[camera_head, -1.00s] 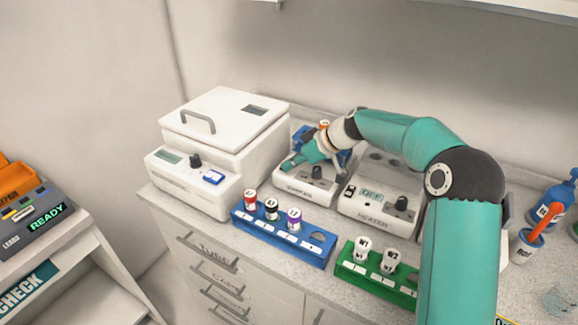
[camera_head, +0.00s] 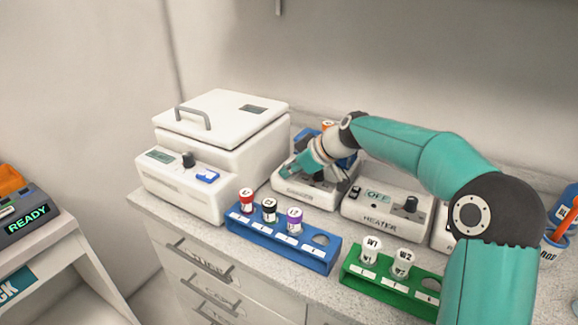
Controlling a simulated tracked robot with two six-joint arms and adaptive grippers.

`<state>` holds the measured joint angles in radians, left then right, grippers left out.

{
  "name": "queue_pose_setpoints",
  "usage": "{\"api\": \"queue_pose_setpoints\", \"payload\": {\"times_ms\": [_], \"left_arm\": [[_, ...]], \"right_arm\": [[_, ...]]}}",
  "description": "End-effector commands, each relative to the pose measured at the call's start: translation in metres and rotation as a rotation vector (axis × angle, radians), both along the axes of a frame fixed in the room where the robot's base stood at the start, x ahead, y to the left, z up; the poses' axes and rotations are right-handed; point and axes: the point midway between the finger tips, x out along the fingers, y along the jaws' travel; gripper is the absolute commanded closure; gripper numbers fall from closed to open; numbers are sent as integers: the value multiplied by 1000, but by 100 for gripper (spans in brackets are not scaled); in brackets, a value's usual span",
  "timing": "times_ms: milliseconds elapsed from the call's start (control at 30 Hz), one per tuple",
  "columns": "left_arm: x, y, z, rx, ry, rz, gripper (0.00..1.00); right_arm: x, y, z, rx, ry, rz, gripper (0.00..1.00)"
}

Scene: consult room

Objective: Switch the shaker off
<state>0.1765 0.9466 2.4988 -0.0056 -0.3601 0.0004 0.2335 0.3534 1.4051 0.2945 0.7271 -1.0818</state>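The shaker (camera_head: 303,194) is a low white unit with a label on its front, on the counter between the lidded white machine and the heater. A blue rack with a tube sits on its back part. My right gripper (camera_head: 293,170) reaches in from the right, low over the left front part of the shaker. Its teal fingers point down and left. The fingers and wrist hide much of the shaker's top, including any switch there. I cannot tell whether the fingers touch it or how far apart they are. My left gripper is out of view.
The heater (camera_head: 385,215), showing OFF, stands right of the shaker. The lidded white machine (camera_head: 190,185) stands left. A blue rack (camera_head: 283,246) with red, black and purple capped tubes and a green rack (camera_head: 390,290) with white tubes line the counter front. A READY device (camera_head: 25,215) is far left.

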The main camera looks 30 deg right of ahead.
Motion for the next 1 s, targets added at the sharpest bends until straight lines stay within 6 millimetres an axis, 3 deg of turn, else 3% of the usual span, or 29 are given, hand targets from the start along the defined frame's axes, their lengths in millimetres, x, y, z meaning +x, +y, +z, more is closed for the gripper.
{"api": "queue_pose_setpoints", "payload": {"times_ms": [67,567,833,1000], "left_arm": [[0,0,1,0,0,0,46],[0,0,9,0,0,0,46],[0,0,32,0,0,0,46],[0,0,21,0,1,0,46]], "right_arm": [[-1,2,-6,4,16,8,100],[7,-11,4,1,8,3,100],[2,-1,45,1,6,8,100],[-24,-11,66,1,4,4,100]]}}
